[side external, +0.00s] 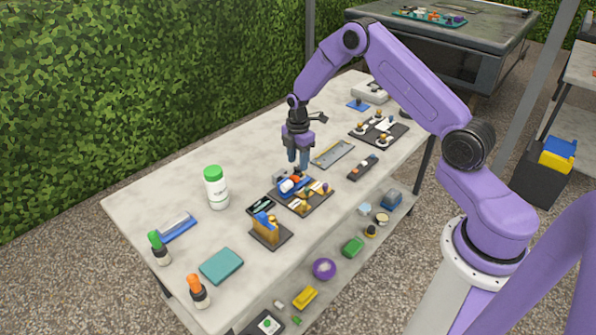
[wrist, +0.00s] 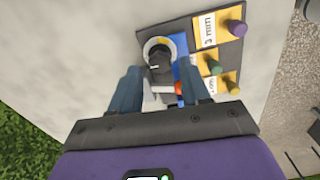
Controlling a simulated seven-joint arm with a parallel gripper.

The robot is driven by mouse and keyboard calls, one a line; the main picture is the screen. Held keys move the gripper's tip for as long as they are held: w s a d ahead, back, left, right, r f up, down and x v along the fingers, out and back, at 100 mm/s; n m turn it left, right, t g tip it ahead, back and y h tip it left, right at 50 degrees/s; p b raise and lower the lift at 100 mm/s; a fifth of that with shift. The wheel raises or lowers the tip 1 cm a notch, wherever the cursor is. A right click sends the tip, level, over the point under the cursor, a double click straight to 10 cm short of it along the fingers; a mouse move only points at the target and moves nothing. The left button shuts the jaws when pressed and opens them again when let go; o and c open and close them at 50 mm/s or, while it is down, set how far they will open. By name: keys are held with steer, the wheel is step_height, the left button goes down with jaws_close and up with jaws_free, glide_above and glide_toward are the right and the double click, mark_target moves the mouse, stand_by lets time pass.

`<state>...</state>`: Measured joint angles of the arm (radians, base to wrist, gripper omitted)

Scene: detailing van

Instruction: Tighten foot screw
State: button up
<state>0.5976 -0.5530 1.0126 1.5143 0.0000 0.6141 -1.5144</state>
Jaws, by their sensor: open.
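My gripper (side external: 298,167) points down over a dark board (side external: 320,198) on the table. In the wrist view its two blue-grey fingers (wrist: 160,68) are apart. A dark round knob with a pale ring (wrist: 158,46), possibly the foot screw, lies just beyond and between the fingertips. It sits by a blue part (wrist: 181,44) on the board; I cannot tell whether the fingers touch it. A white and red piece (wrist: 166,89) shows between the fingers. Fingers partly hide the blue part.
Yellow labels with a purple peg (wrist: 237,28), a green peg (wrist: 215,67) and another peg stand right of the fingers. A white bottle with green cap (side external: 216,188), an orange block holder (side external: 267,229) and a grey tray (side external: 332,153) are nearby.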

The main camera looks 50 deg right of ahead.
mark_target(298, 172)
steer(key=shift+f, duration=0.15)
steer(key=shift+f, duration=1.05)
